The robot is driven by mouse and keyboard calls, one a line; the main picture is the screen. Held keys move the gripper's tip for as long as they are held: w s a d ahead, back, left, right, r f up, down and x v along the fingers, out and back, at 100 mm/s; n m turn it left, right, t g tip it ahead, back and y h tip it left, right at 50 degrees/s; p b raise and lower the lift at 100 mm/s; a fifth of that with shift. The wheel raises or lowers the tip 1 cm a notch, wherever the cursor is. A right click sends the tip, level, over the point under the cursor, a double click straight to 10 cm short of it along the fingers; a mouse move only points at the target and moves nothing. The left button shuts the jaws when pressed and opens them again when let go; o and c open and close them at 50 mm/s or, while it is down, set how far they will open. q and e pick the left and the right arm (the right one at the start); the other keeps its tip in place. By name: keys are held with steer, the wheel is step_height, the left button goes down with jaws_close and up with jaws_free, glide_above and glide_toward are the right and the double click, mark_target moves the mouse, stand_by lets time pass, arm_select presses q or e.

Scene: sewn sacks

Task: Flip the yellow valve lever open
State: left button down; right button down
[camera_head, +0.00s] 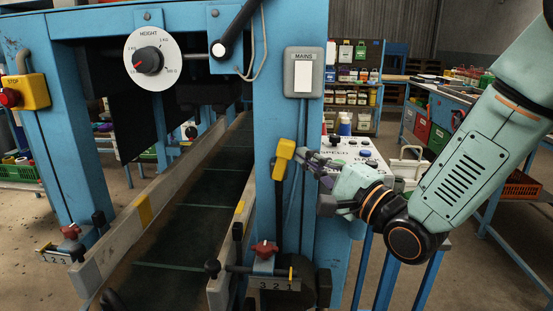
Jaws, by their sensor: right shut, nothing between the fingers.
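The yellow valve lever (283,159) is on the front of the blue post, right of the picture's middle. It stands upright, its wider yellow end at the top. My right gripper (305,158) comes in from the right with its arm and is shut and empty. Its fingertips are right beside the upper end of the lever, on its right side; I cannot tell whether they touch it. My left gripper does not show.
The blue machine frame holds a height dial (151,59), a mains switch (303,73) and a yellow stop box (29,92). A speed panel (352,150) stands behind my right gripper. A conveyor belt (205,205) runs between rails with red knobs.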

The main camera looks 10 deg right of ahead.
mark_target(103, 307)
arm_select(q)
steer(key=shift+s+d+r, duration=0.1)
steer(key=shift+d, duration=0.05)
arm_select(e)
steer(key=shift+s+d, duration=0.1)
arm_select(q)
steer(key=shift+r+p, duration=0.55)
steer(key=shift+p, duration=0.1)
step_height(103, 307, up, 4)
steer(key=p, duration=0.4)
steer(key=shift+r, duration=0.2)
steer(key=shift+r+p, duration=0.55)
steer(key=shift+p, duration=0.2)
arm_select(e)
steer(key=shift+w+a+r+n+g+h, duration=0.25)
steer(key=shift+a+r+n+g+h, duration=0.15)
steer(key=shift+a+r+n+g, duration=0.55)
steer(key=shift+d+f+n, duration=0.2)
steer(key=shift+n, duration=0.05)
